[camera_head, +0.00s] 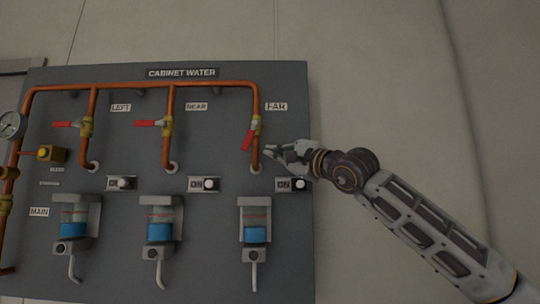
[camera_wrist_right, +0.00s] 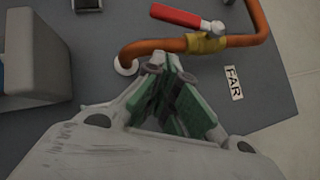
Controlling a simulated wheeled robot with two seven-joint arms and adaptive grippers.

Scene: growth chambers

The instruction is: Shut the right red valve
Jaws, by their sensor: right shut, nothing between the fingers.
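The right red valve has a red lever (camera_head: 249,138) on a brass body (camera_head: 256,124), on the copper pipe beside the FAR label. The lever slants down and left, at a small angle to the pipe. In the wrist view the red lever (camera_wrist_right: 188,18) and brass body (camera_wrist_right: 206,43) are at the top, ahead of my fingers. My right gripper (camera_head: 268,153) comes in from the right, just below and right of the lever. Its fingertips (camera_wrist_right: 167,70) are together and empty, close to the pipe and apart from the lever. My left gripper is out of view.
Two other red levers (camera_head: 68,124) (camera_head: 148,123) lie crosswise to their pipes. Switch boxes, one partly behind my gripper (camera_head: 292,184), and several blue-filled cups (camera_head: 255,232) sit below. The wall right of the panel is bare.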

